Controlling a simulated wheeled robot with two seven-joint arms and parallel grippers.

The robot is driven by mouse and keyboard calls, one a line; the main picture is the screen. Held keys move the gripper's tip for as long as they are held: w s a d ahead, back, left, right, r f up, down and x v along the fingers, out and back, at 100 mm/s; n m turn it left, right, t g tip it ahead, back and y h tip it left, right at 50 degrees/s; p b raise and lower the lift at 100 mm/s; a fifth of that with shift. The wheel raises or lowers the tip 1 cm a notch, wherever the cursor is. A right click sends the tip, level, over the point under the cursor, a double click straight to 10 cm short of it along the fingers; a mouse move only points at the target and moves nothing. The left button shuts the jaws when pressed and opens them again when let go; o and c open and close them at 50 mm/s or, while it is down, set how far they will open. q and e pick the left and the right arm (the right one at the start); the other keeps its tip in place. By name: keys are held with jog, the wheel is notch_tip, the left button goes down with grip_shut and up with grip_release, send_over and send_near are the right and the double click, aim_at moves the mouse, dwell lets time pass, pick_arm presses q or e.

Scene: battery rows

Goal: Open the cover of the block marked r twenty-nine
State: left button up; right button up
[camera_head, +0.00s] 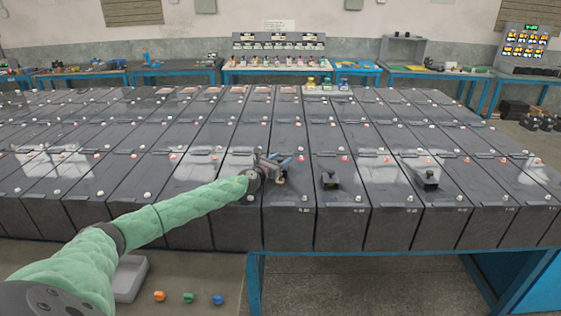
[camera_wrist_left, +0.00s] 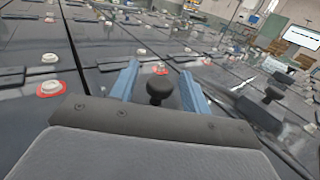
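Dark grey battery blocks (camera_head: 289,220) stand side by side in long rows. Small pale marks show on some front faces, but they are too small to read, so I cannot tell which block is r twenty-nine. My left gripper (camera_head: 277,162) is over the front row, above a block near the middle. In the left wrist view my left gripper (camera_wrist_left: 161,76) has its two blue fingers spread, with a black round knob (camera_wrist_left: 160,91) showing between them. The fingers look apart from the knob. My right gripper is not in view.
Black knobbed pieces stand on two front-row blocks to the right, one nearer (camera_head: 330,181) and one farther (camera_head: 429,181). White and red-ringed caps dot the block tops. A grey tray (camera_head: 130,278) and coloured pieces (camera_head: 188,297) lie below at the front left.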

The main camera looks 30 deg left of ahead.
aim_at(278, 161)
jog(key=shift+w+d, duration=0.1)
pick_arm(q)
jog(key=shift+s+f, duration=0.1)
jog(key=shift+s, duration=0.05)
jog(key=shift+s, duration=0.25)
jog(key=s, duration=0.1)
jog(key=s+b, duration=0.1)
jog(key=s, duration=0.1)
jog(key=s+b, duration=0.1)
jog(key=s, duration=0.1)
jog(key=shift+s+a+f, duration=0.1)
jog(key=shift+s+a, duration=0.05)
jog(key=shift+a, duration=0.1)
jog(key=shift+s+b, duration=0.3)
jog(key=shift+s, duration=0.6)
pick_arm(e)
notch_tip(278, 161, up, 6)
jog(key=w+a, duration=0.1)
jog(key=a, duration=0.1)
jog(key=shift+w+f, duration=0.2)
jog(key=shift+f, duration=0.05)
